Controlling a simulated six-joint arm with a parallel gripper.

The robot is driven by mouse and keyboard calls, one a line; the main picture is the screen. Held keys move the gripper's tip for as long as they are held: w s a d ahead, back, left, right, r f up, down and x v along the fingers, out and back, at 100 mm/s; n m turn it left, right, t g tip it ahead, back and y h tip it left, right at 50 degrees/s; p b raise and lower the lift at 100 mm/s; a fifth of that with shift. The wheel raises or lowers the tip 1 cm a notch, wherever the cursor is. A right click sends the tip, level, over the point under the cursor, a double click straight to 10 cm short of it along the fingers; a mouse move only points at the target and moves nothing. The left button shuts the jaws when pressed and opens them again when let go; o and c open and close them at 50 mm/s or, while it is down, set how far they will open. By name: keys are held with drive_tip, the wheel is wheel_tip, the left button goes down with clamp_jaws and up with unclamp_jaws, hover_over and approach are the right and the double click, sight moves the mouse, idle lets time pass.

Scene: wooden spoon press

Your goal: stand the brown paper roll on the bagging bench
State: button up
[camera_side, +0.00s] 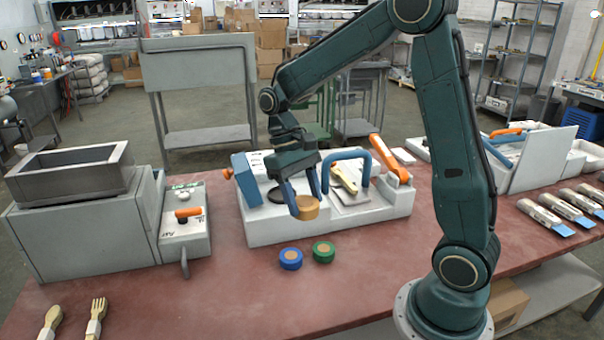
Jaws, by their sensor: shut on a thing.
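The brown paper roll (307,208), a short tan cylinder, is between the two blue fingers of my gripper (305,205). The gripper points down and is shut on it, in front of the middle white press machine (270,232). The roll appears to be held above the red tabletop, near the machine's front edge; whether it touches the machine is unclear. No bench is labelled as the bagging bench. A grey metal bench with a raised back panel (200,80) stands behind the red table, but I cannot tell if it is that one.
A blue roll (290,259) and a green roll (323,252) lie on the red table (240,305) below the gripper. A grey hopper machine (85,215) stands left. A blue handle (345,156) and orange lever (388,158) rise beside the gripper. The front table middle is clear.

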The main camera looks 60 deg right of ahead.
drive_tip(key=shift+s+a+n+h, duration=0.2)
drive_tip(key=shift+s+n, duration=0.4)
drive_tip(key=shift+s, duration=0.55)
drive_tip(key=shift+s+a+n+h, duration=0.2)
drive_tip(key=shift+s+n, duration=0.4)
drive_tip(key=shift+s, duration=0.5)
drive_tip(key=shift+f, duration=0.1)
wheel_tip(320, 180, down, 16)
drive_tip(key=shift+f, duration=0.1)
drive_tip(key=shift+f, duration=1.85)
drive_tip(key=shift+f, duration=0.15)
drive_tip(key=o, duration=1)
drive_tip(key=shift+c, duration=0.2)
